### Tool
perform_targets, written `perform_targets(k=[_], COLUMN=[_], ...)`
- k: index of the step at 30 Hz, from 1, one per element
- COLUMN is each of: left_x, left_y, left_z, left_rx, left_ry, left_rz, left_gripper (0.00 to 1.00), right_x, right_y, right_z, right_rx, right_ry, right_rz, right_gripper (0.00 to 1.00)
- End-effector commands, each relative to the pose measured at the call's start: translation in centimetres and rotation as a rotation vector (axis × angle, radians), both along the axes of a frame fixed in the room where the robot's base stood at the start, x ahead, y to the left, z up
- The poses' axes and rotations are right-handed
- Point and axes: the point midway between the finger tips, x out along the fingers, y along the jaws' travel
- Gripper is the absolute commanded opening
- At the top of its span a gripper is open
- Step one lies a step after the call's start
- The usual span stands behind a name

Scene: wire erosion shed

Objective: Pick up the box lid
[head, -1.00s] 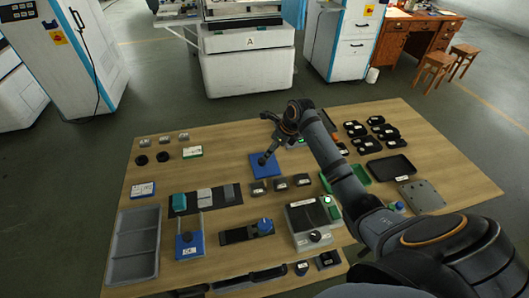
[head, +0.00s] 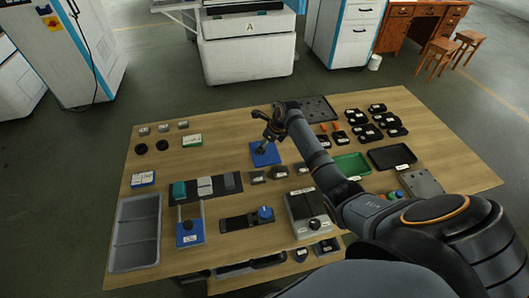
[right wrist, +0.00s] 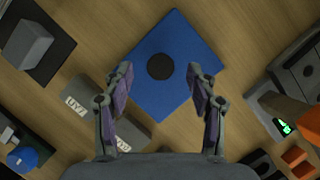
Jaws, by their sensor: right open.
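The box lid appears to be the flat blue square plate (head: 258,158) with a dark round knob on top. It lies on the wooden table left of my right forearm in the head view. In the right wrist view the blue lid (right wrist: 178,38) lies rotated below the hand, its knob (right wrist: 160,66) in line with the gap between the fingers. My right gripper (right wrist: 161,78) is open and empty, above the lid; it also shows in the head view (head: 268,130). I cannot tell its exact height over the knob. My left gripper is not in view.
Small grey blocks (head: 279,172) sit just beside the lid. A green tray (head: 352,164) and a black tray (head: 392,157) lie to the right. A grey compartment tray (head: 135,232) stands at the left. Bare wood lies left of the lid.

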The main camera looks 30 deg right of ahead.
Motion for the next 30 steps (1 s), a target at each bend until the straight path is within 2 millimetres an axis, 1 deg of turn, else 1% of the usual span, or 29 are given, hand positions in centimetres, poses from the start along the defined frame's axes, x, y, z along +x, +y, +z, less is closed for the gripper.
perform_targets(k=[1,4,11,14,24,30], left_x=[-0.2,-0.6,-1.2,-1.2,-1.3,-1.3], left_y=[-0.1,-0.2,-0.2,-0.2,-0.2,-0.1], left_z=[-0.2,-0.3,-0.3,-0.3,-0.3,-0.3], left_rx=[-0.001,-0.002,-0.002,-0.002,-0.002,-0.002], left_ry=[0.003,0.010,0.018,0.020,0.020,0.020], left_rz=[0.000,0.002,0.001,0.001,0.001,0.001], left_gripper=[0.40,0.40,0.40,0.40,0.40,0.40], right_x=[0.3,0.6,0.7,0.7,0.7,0.7], right_y=[0.2,0.4,0.4,0.4,0.4,0.4], right_z=[-0.8,-1.7,-1.9,-1.9,-1.9,-1.9], right_rx=[0.003,0.002,-0.001,-0.001,0.000,-0.001], right_ry=[0.002,0.000,-0.002,0.000,0.000,0.000], right_rz=[0.000,-0.001,0.001,0.000,0.000,0.000], right_gripper=[0.58,0.58,0.58,0.46,0.00,0.00])
